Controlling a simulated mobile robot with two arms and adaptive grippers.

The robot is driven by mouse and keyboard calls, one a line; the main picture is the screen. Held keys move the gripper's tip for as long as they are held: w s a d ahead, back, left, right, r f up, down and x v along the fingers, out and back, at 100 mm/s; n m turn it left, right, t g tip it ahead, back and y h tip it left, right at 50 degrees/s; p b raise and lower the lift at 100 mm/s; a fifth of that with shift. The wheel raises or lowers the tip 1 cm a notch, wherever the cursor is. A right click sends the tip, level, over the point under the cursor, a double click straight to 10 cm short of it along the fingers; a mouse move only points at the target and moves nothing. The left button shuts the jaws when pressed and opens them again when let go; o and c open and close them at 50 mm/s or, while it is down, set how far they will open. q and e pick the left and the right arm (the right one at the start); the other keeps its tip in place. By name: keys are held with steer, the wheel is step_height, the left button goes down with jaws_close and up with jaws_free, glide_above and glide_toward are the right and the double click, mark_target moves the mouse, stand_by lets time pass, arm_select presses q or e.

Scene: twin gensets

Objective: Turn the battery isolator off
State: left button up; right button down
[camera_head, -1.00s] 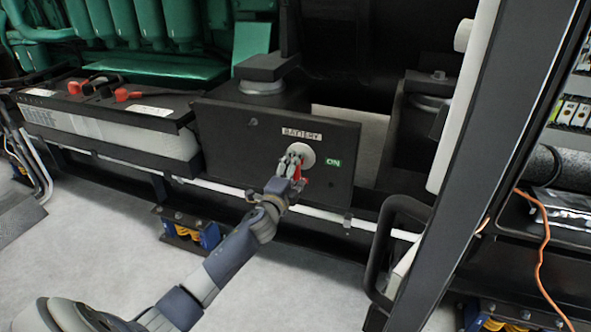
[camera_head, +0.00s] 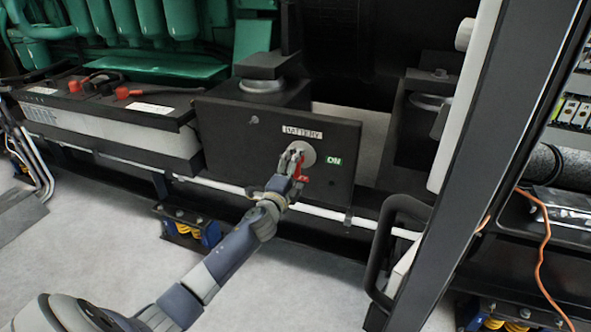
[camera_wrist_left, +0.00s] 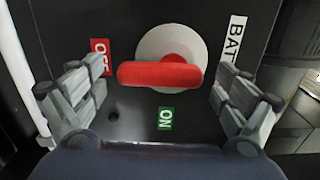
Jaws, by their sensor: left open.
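The battery isolator is a red handle (camera_wrist_left: 160,74) on a round pale disc (camera_wrist_left: 186,47), mounted on a dark panel (camera_head: 225,130) with a BATTERY label (camera_head: 302,133). In the left wrist view the handle lies crosswise, with a red OFF label (camera_wrist_left: 101,57) to its left and a green ON label (camera_wrist_left: 166,119) below. My left gripper (camera_head: 297,162) is at the isolator. In the wrist view its fingers (camera_wrist_left: 160,100) are spread open on either side of the handle, with gaps showing. In the head view the fingers hide most of the handle. My right gripper is not in view.
A battery (camera_head: 110,135) with red terminals stands left of the panel. A dark upright post (camera_head: 490,160) and a curved black handle (camera_head: 385,245) stand to the right. An orange cable (camera_head: 545,240) hangs at far right. The floor (camera_head: 270,285) in front is clear.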

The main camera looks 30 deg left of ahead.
arm_select(q)
steer(key=v, duration=1.2)
steer(key=shift+d, duration=0.1)
stand_by(0.4)
